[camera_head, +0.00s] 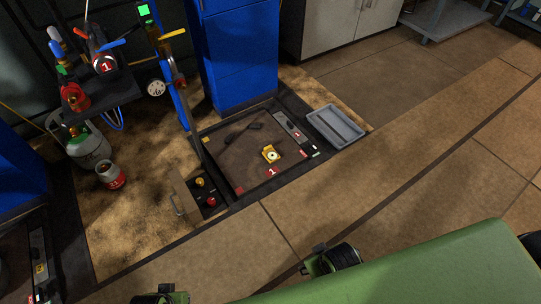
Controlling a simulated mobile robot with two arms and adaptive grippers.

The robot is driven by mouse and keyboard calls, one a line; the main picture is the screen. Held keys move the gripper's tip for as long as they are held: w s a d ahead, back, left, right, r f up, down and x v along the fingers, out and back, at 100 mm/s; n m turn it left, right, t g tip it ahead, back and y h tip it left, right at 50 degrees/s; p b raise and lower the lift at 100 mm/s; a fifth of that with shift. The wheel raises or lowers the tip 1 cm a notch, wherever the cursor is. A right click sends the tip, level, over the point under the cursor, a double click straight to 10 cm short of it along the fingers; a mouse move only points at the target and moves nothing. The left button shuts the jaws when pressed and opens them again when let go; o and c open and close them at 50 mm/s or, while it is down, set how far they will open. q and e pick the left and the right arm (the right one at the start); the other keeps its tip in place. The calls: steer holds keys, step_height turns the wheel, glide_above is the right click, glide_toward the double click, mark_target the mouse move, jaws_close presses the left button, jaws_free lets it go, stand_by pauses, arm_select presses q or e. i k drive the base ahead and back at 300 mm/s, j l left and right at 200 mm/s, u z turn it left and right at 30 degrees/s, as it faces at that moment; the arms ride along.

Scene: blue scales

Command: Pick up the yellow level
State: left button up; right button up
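A small yellow object with a round whitish face (270,154), which looks like the yellow level, rests on the brown square platform (228,163) of a floor scale. It lies right of the platform's middle, near a red mark with a white number. Nothing touches it from above. Neither gripper shows clear fingers in the head view. Only dark and green parts show at the bottom edge, well below the platform and apart from the yellow object.
A grey tray (336,126) lies right of the platform. A tall blue cabinet (236,50) stands behind it. A box with red and yellow knobs (202,190) sits at its front left. Tiled floor (400,165) is clear at right.

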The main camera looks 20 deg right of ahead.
mark_target(269, 153)
steer(key=i+l+u, duration=0.2)
steer(key=i+l, duration=0.25)
steer(key=i+l+u, duration=0.15)
steer(key=i+l, duration=0.45)
steer(key=i+l+u, duration=0.2)
steer(key=i+l, duration=0.25)
steer(key=l, duration=0.15)
